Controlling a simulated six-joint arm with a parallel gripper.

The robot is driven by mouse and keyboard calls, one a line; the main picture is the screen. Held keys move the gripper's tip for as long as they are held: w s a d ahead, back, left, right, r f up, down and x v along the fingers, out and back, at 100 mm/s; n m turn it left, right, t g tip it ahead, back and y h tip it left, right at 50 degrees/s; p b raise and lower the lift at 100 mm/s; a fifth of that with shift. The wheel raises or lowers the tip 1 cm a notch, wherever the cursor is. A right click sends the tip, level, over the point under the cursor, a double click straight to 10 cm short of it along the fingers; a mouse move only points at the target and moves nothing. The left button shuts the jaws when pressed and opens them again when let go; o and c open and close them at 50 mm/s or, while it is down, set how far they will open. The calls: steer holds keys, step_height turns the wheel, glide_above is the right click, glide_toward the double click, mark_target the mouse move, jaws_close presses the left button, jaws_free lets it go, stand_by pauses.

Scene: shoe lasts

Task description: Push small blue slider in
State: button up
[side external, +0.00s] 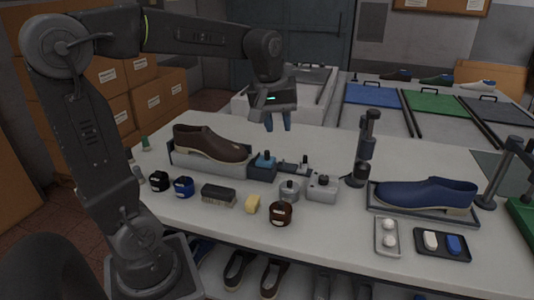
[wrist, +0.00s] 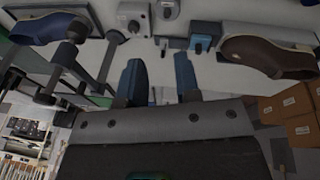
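A fixture on the table between the two shoes carries a larger blue block with a dark knob (side external: 263,164) at its left end. A small blue-grey piece with an upright pin (side external: 303,166), which looks like the small slider, sits at the right end. A dark rail (side external: 286,169) lies between them. In the wrist view the larger block (wrist: 201,43) and the small piece (wrist: 163,43) show near the top. My gripper (side external: 278,126) has blue fingers and hangs above and behind the fixture, touching nothing. Its fingers (wrist: 160,72) are apart with nothing between them.
A brown shoe (side external: 208,143) is left of the fixture; a blue shoe (side external: 428,194) on a tray is at right. A dark post (side external: 366,145) stands between fixture and blue shoe. Grey blocks (side external: 322,188), a brush (side external: 218,195) and jars (side external: 281,213) lie in front.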

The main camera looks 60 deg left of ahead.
steer(key=w+a+f+n+g, duration=0.1)
steer(key=w+a+f+n, duration=0.1)
steer(key=w+a+n, duration=0.45)
steer(key=n+g+h, duration=0.1)
steer(key=n+g, duration=0.1)
steer(key=n, duration=0.3)
glide_above(267, 151)
step_height(267, 151, down, 5)
step_height(267, 151, down, 13)
steer(key=shift+d+f, duration=0.1)
steer(key=shift+d, duration=0.05)
jaws_close()
